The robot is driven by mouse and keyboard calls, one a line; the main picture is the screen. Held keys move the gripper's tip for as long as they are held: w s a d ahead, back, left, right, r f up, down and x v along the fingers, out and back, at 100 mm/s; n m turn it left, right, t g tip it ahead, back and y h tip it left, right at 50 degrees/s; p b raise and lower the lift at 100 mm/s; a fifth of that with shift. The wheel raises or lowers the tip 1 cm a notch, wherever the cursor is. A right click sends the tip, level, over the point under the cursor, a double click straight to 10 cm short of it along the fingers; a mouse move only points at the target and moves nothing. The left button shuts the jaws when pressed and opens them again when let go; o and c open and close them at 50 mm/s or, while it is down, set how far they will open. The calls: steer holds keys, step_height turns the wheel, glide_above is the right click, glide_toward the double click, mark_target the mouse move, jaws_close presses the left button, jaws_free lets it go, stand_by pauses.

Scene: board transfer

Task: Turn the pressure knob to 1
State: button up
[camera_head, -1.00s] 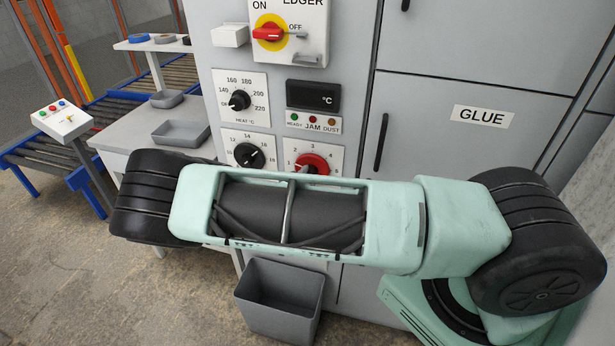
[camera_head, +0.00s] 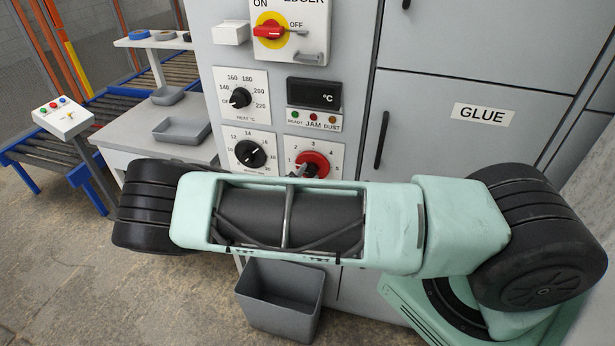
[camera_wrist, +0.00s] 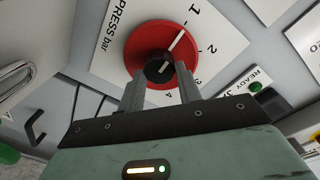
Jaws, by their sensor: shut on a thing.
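The pressure knob (camera_wrist: 145,43) has a red disc and a black grip (camera_wrist: 158,70) with a white pointer line. In the wrist view the line points toward the 1 on the white PRESS bar plate (camera_wrist: 112,50). My gripper (camera_wrist: 160,84) has its two grey fingers on either side of the black grip and is shut on it. In the head view the red knob (camera_head: 321,160) shows just above my arm, which hides its lower part.
The heat knob (camera_head: 239,98) and another black knob (camera_head: 250,153) are left of the pressure knob. A display (camera_head: 313,95) with small lamps is above it. The red main switch (camera_head: 268,32) is higher up. A grey bin (camera_head: 280,300) stands below.

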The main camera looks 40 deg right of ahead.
steer(key=o, duration=1)
steer(key=b+v, duration=0.4)
steer(key=v, duration=1.3)
steer(key=shift+a, duration=0.25)
steer(key=shift+s, duration=0.1)
steer(key=s+a+r+m+g+y, duration=0.25)
steer(key=s+m+g, duration=0.35)
steer(key=m, duration=0.6)
steer(key=s+a+r+m+g+y, duration=0.1)
steer(key=s+r+m+g+y, duration=0.35)
steer(key=m, duration=0.75)
steer(key=s+a+r+m+y, duration=0.7)
steer(key=s+a+r+m, duration=0.1)
steer(key=m, duration=1.2)
step_height(320, 180, up, 3)
steer(key=shift+s+f+m+y, duration=0.2)
steer(key=shift+s+m+y, duration=0.2)
steer(key=shift+s, duration=0.35)
